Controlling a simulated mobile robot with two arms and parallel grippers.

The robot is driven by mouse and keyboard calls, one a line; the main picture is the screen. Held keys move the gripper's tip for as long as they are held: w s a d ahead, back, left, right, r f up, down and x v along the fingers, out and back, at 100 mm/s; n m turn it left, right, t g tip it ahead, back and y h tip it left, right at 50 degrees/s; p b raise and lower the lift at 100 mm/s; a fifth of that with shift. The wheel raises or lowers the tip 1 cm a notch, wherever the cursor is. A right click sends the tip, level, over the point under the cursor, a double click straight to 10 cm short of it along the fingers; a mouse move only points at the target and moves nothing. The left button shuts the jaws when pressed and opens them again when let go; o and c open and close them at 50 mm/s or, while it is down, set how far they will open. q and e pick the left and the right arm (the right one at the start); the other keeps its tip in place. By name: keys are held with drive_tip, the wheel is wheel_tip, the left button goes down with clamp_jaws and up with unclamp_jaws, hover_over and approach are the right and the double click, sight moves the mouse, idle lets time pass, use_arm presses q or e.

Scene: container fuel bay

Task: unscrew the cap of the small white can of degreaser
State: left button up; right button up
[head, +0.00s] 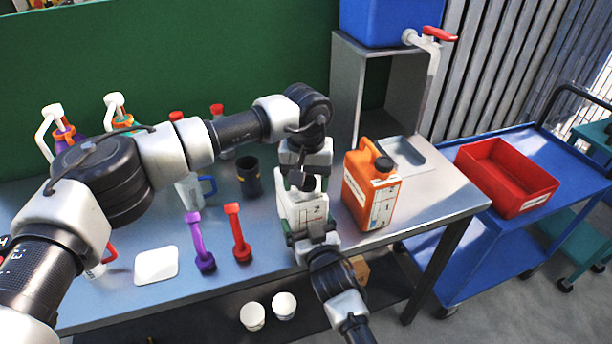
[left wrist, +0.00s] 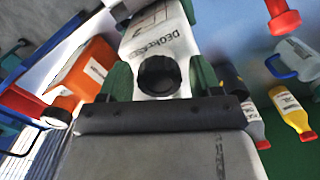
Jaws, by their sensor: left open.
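The small white can of degreaser (head: 290,212) stands on the bench near its front edge, with a black cap (head: 308,183) on top. The left wrist view shows the cap (left wrist: 158,76) and part of the can's label (left wrist: 160,42). My left gripper (head: 304,178) points down over the can. Its green fingers (left wrist: 160,80) are open on either side of the cap, with gaps to it. My right gripper (head: 314,234) is at the can's front lower part, its fingers at both sides, seemingly closed on the can; their contact is partly hidden.
An orange canister (head: 360,190) stands close to the can's right. A purple tool (head: 199,240) and a red tool (head: 237,230) are to its left, with a dark cup (head: 249,175) behind. A white pad (head: 156,265) lies further left. A red tray (head: 500,180) sits on a blue cart.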

use_arm(q)
drive_tip(key=c, duration=0.9)
drive_tip(key=n, duration=0.6)
drive_tip(key=shift+c, duration=0.2)
drive_tip(key=n, duration=0.8)
drive_tip(key=shift+o, duration=0.2)
drive_tip(key=n, duration=0.8)
drive_tip(key=shift+c, duration=0.2)
drive_tip(key=n, duration=0.3)
drive_tip(key=shift+a+n, duration=0.1)
drive_tip(key=shift+n, duration=0.3)
drive_tip(key=n, duration=0.5)
drive_tip(key=shift+c, duration=0.2)
drive_tip(key=shift+s, duration=0.1)
